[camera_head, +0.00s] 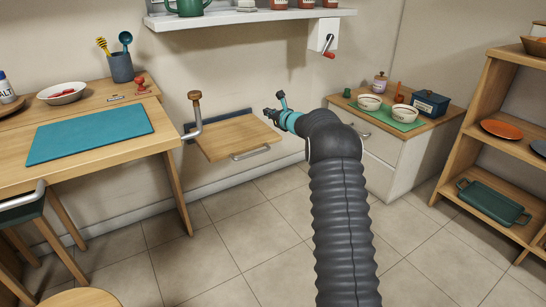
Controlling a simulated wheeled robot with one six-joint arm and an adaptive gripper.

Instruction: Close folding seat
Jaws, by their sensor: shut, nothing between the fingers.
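The folding seat (235,142) is a light wooden panel on the back wall, with a dark strip behind it. It is folded down and sticks out roughly level. A metal bar handle (250,153) runs along its front edge. A bent metal arm with a wooden knob (194,97) stands at its left side. My gripper (268,113) is small in view, near the seat's back right corner, and appears to be above it. It is shut and empty. I cannot tell whether it touches the seat. My arm hides the area to the right.
A wooden table (100,93) with a teal mat (90,134) stands left of the seat. A white cabinet (390,150) with bowls stands at the right, and a shelf unit (480,105) beyond it. A wall shelf (240,17) hangs above. The tiled floor below the seat is clear.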

